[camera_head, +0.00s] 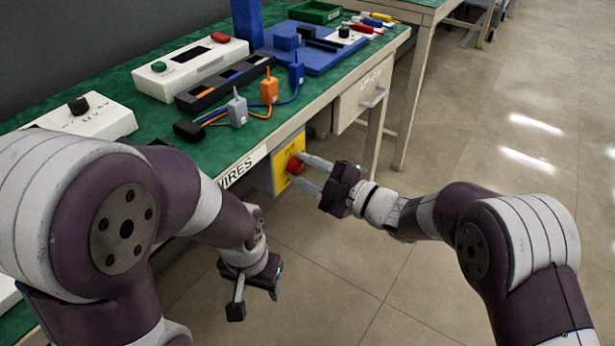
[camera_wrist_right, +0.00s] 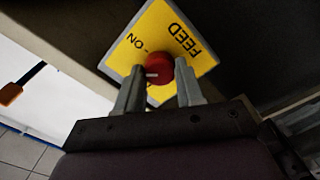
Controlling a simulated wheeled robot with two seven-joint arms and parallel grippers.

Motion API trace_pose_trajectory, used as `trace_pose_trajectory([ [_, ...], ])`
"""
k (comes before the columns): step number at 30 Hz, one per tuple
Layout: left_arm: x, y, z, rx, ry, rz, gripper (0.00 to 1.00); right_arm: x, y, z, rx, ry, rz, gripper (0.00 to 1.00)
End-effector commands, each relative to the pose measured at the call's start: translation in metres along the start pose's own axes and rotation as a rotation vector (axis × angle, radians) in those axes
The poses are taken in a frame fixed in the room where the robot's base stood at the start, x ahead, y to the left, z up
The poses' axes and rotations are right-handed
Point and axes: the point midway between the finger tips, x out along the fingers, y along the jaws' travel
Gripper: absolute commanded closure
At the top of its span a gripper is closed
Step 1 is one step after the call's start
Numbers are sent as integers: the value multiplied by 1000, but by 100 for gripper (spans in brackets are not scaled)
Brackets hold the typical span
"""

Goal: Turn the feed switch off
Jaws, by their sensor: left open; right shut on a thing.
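The feed switch is a red round knob (camera_head: 295,165) on a yellow plate (camera_head: 284,158) on a box under the table's front edge. In the right wrist view the yellow plate (camera_wrist_right: 160,40) reads FEED and ON, and the red knob (camera_wrist_right: 160,69) has a pale mark pointing left, toward ON. My right gripper (camera_head: 308,172) is at the knob with a finger on either side, shut on it; its fingers also show in the right wrist view (camera_wrist_right: 159,88). My left gripper (camera_head: 255,298) is open and empty, low in front of the table.
The green-topped table (camera_head: 150,110) holds a white box with a black knob (camera_head: 95,115), a white device (camera_head: 190,68), a black tray (camera_head: 225,83) and grey, orange and blue plugs on cords. A drawer (camera_head: 360,98) is right of the switch. The floor at right is clear.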

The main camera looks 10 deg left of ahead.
Motion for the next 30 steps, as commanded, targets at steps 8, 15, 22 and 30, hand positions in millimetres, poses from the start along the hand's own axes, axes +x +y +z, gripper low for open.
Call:
trace_pose_trajectory([
  [8, 29, 0, 4, 0, 0, 0, 41, 0, -4, 2, -263, 9, 3, 93],
  [15, 52, 0, 6, 0, 0, 0, 41, 0, -4, 2, -477, 14, 4, 93],
  [22, 69, 0, 8, 0, 0, 0, 41, 0, -4, 2, -636, 17, 4, 93],
  [30, 80, 0, 10, 0, 0, 0, 41, 0, -3, 1, -748, 20, 3, 93],
])
